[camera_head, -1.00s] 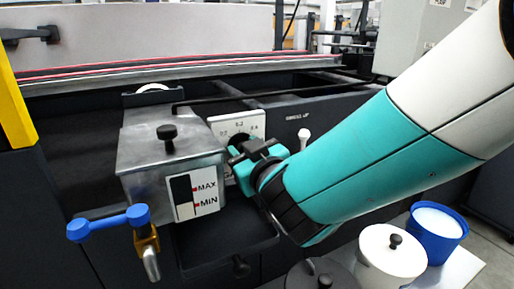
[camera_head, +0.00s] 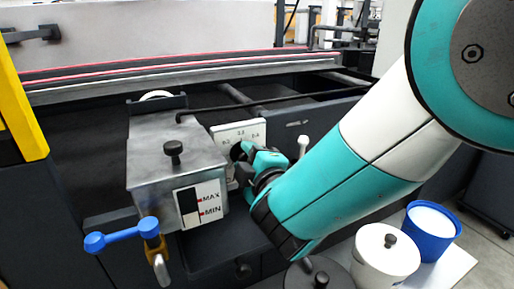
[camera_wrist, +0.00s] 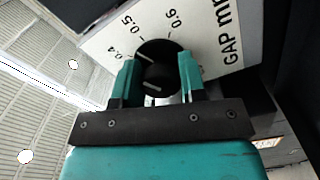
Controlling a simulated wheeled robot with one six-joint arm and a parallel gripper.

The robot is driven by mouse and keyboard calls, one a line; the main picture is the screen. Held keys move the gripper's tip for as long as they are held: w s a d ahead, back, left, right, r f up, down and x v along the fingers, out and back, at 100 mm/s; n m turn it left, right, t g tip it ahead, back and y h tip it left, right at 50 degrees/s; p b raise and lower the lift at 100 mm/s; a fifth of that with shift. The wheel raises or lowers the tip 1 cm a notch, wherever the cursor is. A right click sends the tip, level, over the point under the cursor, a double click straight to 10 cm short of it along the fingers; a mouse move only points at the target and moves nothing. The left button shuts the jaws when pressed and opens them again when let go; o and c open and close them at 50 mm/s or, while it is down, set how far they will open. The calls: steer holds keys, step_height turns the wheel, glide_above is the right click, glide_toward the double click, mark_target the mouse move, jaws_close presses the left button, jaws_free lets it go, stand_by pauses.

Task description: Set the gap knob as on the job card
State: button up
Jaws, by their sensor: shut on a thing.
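The gap knob (camera_wrist: 158,78) is a round black knob with a pale pointer line, on a white dial plate (camera_wrist: 215,35) marked 0.4, 0.5, 0.6 and "GAP m…" in the wrist view. My gripper (camera_wrist: 160,85) is shut on the knob, one teal finger on each side. In the wrist view the pointer line lies roughly across, tilted; which mark it reads I cannot tell. In the head view the dial plate (camera_head: 238,133) stands right of the metal tank, and my gripper (camera_head: 243,160) covers most of the knob. I cannot make out a job card.
A metal glue tank (camera_head: 172,150) with a MAX/MIN gauge (camera_head: 198,205) stands just left of my gripper. A blue-handled valve (camera_head: 122,236) juts out in front. A white lidded pot (camera_head: 385,255) and blue bucket (camera_head: 431,232) stand at lower right. A dark rail runs above the dial.

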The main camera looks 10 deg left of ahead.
steer(key=n+p, duration=0.3)
steer(key=n, duration=0.3)
steer(key=shift+d+r+p, duration=0.1)
steer(key=shift+r+p, duration=0.05)
steer(key=shift+p, duration=0.25)
steer(key=n+p, duration=0.2)
steer(key=n, duration=0.1)
steer(key=shift+n, duration=0.4)
steer(key=shift+n+p, duration=0.85)
steer(key=shift+n, duration=0.55)
steer(key=o, duration=0.9)
